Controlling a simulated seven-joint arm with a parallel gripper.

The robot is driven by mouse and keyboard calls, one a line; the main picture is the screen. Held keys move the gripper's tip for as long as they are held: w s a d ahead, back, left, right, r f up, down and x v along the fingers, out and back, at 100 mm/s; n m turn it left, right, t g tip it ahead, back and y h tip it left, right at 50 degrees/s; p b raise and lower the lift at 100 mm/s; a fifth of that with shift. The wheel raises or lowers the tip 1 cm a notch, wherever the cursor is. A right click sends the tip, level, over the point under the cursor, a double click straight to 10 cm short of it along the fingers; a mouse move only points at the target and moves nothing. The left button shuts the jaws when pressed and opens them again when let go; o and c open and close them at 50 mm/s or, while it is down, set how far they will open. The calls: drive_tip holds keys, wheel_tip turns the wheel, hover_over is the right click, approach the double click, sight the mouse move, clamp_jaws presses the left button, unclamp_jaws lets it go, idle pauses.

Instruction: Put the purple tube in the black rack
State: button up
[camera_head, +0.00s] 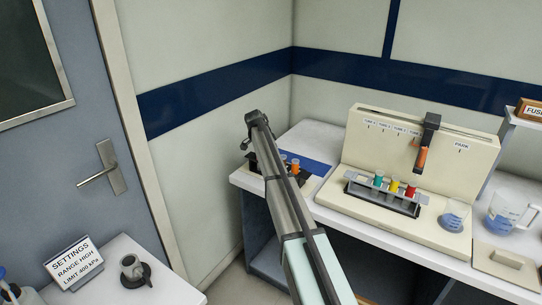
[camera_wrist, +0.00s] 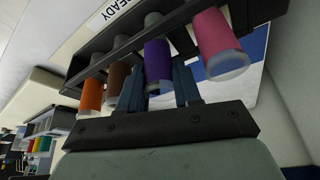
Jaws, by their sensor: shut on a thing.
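The purple tube (camera_wrist: 157,62) is in the wrist view, upright in line with the other tubes of the black rack (camera_wrist: 95,52). It stands between a brown tube (camera_wrist: 117,78) and a pink tube (camera_wrist: 220,45). My gripper (camera_wrist: 158,85) is shut on the purple tube, one dark finger on each side of it. I cannot tell how deep the tube sits in the rack. In the head view the black rack (camera_head: 303,177) is on the left end of the counter, partly behind my arm, which hides the gripper and the purple tube.
An orange tube (camera_wrist: 90,97) is also in the black rack. To the right, a cream station (camera_head: 375,205) holds a grey rack (camera_head: 362,192) with teal, yellow and red tubes. A beaker (camera_head: 455,217) and a measuring jug (camera_head: 505,212) stand further right. Walls close the back left corner.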

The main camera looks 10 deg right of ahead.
drive_tip(key=o, duration=0.8)
drive_tip(key=shift+f, duration=0.1)
drive_tip(key=shift+c, duration=0.2)
drive_tip(key=v, duration=1.2)
drive_tip(key=shift+s, duration=0.1)
